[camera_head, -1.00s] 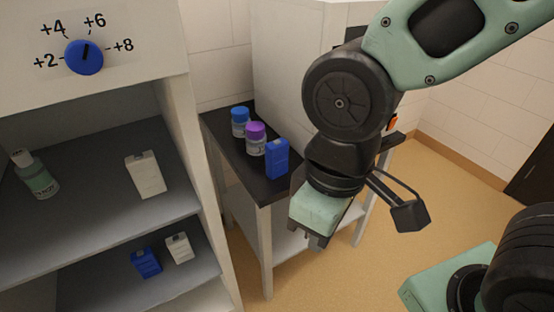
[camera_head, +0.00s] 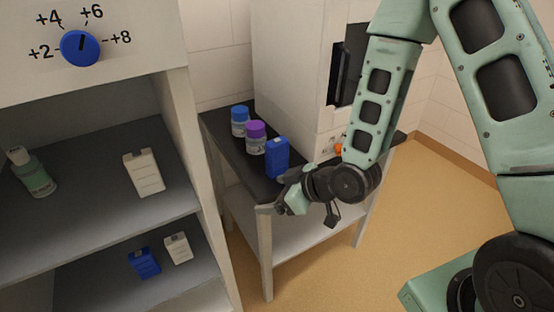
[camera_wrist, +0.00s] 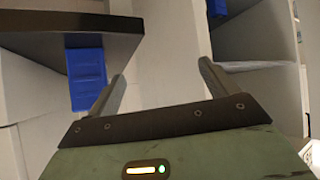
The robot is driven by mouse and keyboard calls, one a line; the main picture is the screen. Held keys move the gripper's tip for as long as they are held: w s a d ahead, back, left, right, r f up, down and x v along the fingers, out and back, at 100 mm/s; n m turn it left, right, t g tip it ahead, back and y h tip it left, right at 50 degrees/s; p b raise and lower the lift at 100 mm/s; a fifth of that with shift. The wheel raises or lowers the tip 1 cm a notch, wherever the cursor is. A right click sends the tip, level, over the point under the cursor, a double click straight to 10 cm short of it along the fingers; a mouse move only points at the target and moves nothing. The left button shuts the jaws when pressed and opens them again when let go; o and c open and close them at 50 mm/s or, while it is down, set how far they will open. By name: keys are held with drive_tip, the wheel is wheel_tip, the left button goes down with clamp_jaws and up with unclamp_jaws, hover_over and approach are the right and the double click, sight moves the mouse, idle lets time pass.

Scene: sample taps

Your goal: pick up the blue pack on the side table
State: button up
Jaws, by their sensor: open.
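The blue pack (camera_head: 277,158) stands upright near the front of the dark-topped side table (camera_head: 235,160). Two jars stand behind it, one blue-capped (camera_head: 240,122) and one purple-capped (camera_head: 256,138). My gripper (camera_head: 281,188) is low at the table's front edge, just below and in front of the pack in the head view; its fingers are small there. In the wrist view my gripper (camera_wrist: 162,72) is open and empty. There the blue pack (camera_wrist: 86,78) appears at left, just outside the left finger and not between the fingers.
A white cabinet-like box (camera_head: 295,75) stands on the table behind the pack. At left a shelf unit (camera_head: 185,120) holds a bottle (camera_head: 33,172), a white pack (camera_head: 144,172), a lower blue pack (camera_head: 144,262) and a lower white pack (camera_head: 178,248). Floor at right is clear.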

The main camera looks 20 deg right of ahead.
drive_tip(key=w+d+f+m+t, duration=0.2)
drive_tip(key=d+t, duration=0.3)
drive_tip(key=m+t+h+b, duration=0.2)
drive_tip(key=m+t+b, duration=0.2)
drive_tip(key=b, duration=0.4)
approach(283, 154)
drive_tip(key=b+x, duration=0.1)
drive_tip(key=x, duration=0.6)
drive_tip(key=shift+a+p+x, duration=0.2)
drive_tip(key=shift+p+x, duration=0.05)
drive_tip(key=shift+x, duration=1.4)
drive_tip(key=shift+a+p+x, duration=0.2)
drive_tip(key=shift+p+x, duration=0.05)
drive_tip(key=shift+x, duration=1.45)
drive_tip(key=shift+s+f, duration=0.1)
drive_tip(key=shift+s, duration=0.05)
drive_tip(key=c, duration=1.2)
